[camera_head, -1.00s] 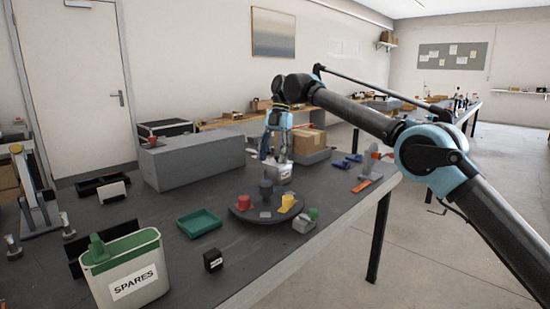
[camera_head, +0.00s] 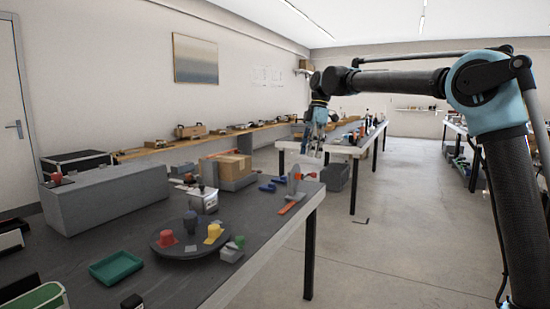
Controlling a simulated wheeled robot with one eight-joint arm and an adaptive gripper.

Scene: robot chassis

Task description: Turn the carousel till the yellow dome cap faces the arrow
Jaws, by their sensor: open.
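The round dark carousel (camera_head: 160,252) lies flat on the dark bench. The yellow dome cap (camera_head: 213,234) stands on its right side. A red cap (camera_head: 166,239) is on its left and a dark grey-blue knob (camera_head: 190,222) stands farther back. No arrow can be made out in this view. A small grey block (camera_head: 231,254) with a green piece (camera_head: 239,241) is beside the carousel's right edge. My gripper (camera_head: 312,150) is open, fingers pointing down, raised beyond the bench's far right end in the picture, well apart from the carousel.
A white boxy unit (camera_head: 204,201) stands behind the carousel. A green tray (camera_head: 116,267) lies to its left. Open floor lies right of the bench.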

